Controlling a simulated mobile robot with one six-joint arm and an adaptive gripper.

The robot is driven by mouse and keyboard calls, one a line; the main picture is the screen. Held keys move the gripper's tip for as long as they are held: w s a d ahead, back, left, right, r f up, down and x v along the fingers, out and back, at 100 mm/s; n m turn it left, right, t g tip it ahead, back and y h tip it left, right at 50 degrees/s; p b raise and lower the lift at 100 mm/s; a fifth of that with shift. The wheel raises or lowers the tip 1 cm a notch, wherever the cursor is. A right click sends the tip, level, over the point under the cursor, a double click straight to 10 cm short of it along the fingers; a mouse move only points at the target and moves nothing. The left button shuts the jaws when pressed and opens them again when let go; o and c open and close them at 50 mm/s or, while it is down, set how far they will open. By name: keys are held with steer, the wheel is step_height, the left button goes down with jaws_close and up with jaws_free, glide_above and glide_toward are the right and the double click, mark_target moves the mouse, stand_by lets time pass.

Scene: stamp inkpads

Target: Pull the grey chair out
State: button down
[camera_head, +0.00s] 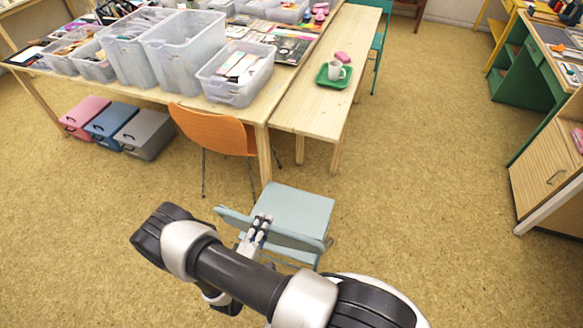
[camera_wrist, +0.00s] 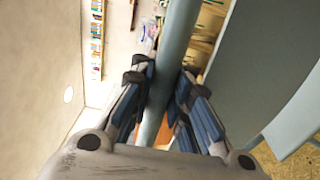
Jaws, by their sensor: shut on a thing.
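The grey chair (camera_head: 294,209), pale blue-grey, stands upright on the floor in front of the table corner, its backrest toward me. My gripper (camera_head: 259,229) is at the top of its backrest. In the wrist view my gripper (camera_wrist: 161,78) has its fingers on both sides of the chair's grey bar (camera_wrist: 176,45), shut on it. The chair's flat grey panel (camera_wrist: 265,65) fills the right of the wrist view. My arm hides part of the backrest and the legs in the head view.
A long wooden table (camera_head: 225,112) with clear bins stands behind the chair. An orange chair (camera_head: 213,130) is tucked at it, left of the grey chair. A lower bench (camera_head: 318,115) holds a green tray (camera_head: 322,79) with a white mug (camera_head: 335,70). Floor at right is clear.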

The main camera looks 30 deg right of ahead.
steer(key=shift+s+a+r, duration=0.25)
steer(key=shift+a+r, duration=0.1)
steer(key=shift+a, duration=0.15)
steer(key=shift+w+d+f+b, duration=0.1)
steer(key=shift+d+f+b, duration=0.15)
steer(key=shift+f+b, duration=0.1)
steer(key=f, duration=0.1)
steer(key=b, duration=0.1)
steer(key=f+b, duration=0.1)
steer(key=shift+w+d+f, duration=0.1)
steer(key=shift+d+f, duration=0.15)
steer(key=shift+f, duration=0.1)
steer(key=c, duration=2.2)
jaws_free()
steer(key=shift+a+r, duration=0.2)
steer(key=o, duration=0.8)
steer(key=shift+o, duration=0.2)
